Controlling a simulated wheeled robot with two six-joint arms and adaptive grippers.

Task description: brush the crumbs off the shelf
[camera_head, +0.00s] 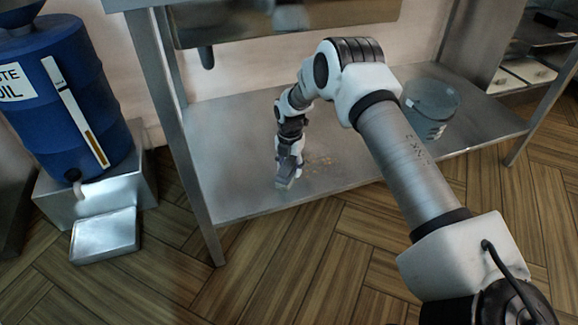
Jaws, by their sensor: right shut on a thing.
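The metal lower shelf (240,195) spans the middle of the view under a steel worktop. My right gripper (288,166) reaches down to the shelf just left of the crumbs. It is shut on a small greyish thing, seemingly a brush (285,182), whose lower end is at or close to the shelf surface. The gripper partly hides it, and I cannot tell whether it touches the shelf. My left gripper is not in view.
A clear round container (432,100) stands on the shelf at the right, behind my right arm. A blue oil drum (62,95) stands on a metal stand at the left, with a metal tray (104,235) in front. Wooden floor (300,265) lies open before the shelf.

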